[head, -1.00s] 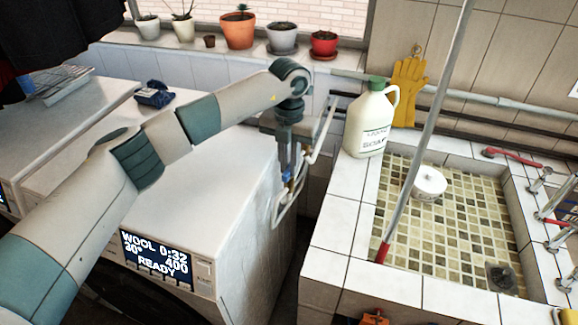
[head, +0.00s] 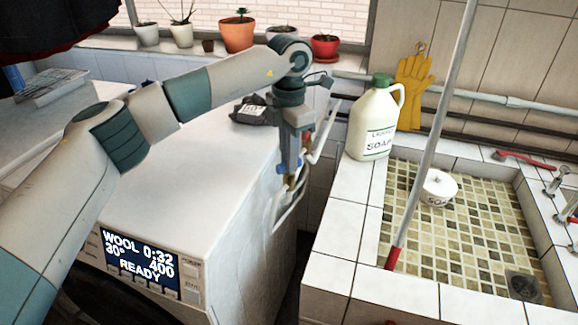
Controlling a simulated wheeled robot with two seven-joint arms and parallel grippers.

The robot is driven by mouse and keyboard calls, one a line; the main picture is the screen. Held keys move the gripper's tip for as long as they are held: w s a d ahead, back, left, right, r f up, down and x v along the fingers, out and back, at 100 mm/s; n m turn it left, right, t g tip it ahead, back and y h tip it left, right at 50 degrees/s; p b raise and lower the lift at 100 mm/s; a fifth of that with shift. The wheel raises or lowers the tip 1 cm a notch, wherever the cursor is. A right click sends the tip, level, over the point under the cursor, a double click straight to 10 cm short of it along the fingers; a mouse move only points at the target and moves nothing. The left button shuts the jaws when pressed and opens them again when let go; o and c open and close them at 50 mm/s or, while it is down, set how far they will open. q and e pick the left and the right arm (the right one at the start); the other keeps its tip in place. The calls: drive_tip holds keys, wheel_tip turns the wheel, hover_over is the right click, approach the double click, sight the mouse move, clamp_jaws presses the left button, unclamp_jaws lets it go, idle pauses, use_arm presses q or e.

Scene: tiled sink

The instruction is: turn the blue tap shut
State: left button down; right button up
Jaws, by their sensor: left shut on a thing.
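The blue tap (head: 282,168) shows as a small blue handle on the pipework in the gap between the white washing machine and the tiled sink. My left gripper (head: 291,163) reaches down to it from above and is shut on it. The jaws and wrist hide part of the handle, so its exact angle is hard to tell. A small red handle (head: 307,136) shows just behind and above, beside the gripper. Pale hoses (head: 290,212) hang below. My right gripper is not in view.
The washing machine (head: 215,190) stands left of the gap, with a dark object (head: 250,111) on top. The tiled sink (head: 335,240) is on the right, with a soap jug (head: 372,125) on its rim and a leaning pole (head: 428,160). Potted plants line the sill.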

use_arm(q)
drive_tip(key=m+b, duration=0.3)
drive_tip(key=m, duration=0.1)
drive_tip(key=shift+m, duration=0.8)
drive_tip(key=shift+m+b, duration=0.5)
drive_tip(key=shift+m, duration=0.3)
drive_tip(key=shift+r+m+b, duration=0.1)
drive_tip(key=shift+m+b, duration=0.2)
drive_tip(key=shift+m, duration=1)
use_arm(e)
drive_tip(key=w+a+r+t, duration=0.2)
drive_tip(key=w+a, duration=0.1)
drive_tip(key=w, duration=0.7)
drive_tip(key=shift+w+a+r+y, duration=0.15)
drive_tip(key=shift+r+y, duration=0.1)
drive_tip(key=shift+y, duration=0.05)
use_arm(q)
drive_tip(key=c, duration=1.8)
unclamp_jaws()
drive_tip(key=shift+o, duration=0.2)
